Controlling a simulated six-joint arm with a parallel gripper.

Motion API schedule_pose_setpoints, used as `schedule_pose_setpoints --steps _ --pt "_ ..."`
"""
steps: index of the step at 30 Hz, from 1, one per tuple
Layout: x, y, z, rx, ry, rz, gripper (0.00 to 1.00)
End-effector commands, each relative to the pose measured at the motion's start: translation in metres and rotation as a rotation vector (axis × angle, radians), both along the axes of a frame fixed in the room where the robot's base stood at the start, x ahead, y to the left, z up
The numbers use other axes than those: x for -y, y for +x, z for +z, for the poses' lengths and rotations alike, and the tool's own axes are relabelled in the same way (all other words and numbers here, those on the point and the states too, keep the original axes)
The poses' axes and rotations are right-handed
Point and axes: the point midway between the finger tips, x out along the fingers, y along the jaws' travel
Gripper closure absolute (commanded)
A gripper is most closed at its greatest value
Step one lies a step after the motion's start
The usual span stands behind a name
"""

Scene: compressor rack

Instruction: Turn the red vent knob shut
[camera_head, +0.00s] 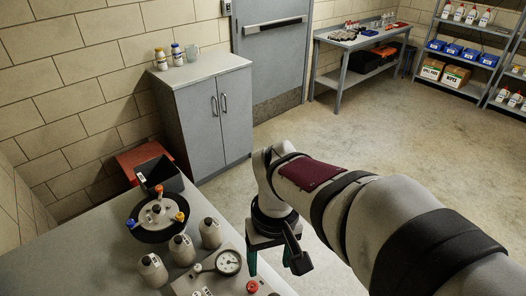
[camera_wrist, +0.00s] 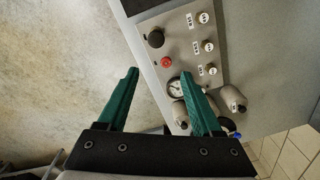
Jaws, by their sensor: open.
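A small round red knob (camera_head: 253,286) sits on the grey panel beside the pressure gauge (camera_head: 229,262). In the wrist view the red knob (camera_wrist: 167,62) lies between a black knob (camera_wrist: 155,38) and the gauge (camera_wrist: 175,87), just beyond my fingertips. Another red knob (camera_head: 158,188) stands on the round black-rimmed unit, with blue and orange knobs around it. I cannot read a vent label on either. My gripper (camera_head: 269,264) is open and empty, its green fingers pointing down by the table's right edge. It also shows in the wrist view (camera_wrist: 160,73), apart from the panel.
Several grey canisters (camera_head: 181,249) stand left of the gauge. A black bin (camera_head: 160,172) sits at the table's far end. Labelled white buttons (camera_wrist: 208,46) line the panel. A grey cabinet (camera_head: 205,115) stands behind; the floor to the right is clear.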

Motion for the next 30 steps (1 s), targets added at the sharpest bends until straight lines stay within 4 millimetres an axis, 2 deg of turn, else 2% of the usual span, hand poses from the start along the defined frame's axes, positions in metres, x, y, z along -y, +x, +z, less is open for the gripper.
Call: schedule_pose_setpoints --steps 1,3,6,8,15,21,25,30 --pt "-0.018 0.015 -0.010 0.003 -0.012 0.103 0.33" --pt "-0.035 0.029 -0.018 0.014 -0.022 0.205 0.33" --pt "-0.043 0.035 -0.029 0.019 -0.028 0.256 0.33" --pt "-0.042 0.035 -0.040 0.017 -0.029 0.255 0.33" --pt "-0.041 0.033 -0.111 0.013 -0.029 0.250 0.33" --pt "-0.041 0.033 -0.159 0.015 -0.028 0.248 0.33" --pt "-0.041 0.034 -0.174 0.017 -0.027 0.247 0.33" --pt "-0.041 0.034 -0.180 0.020 -0.026 0.247 0.33"
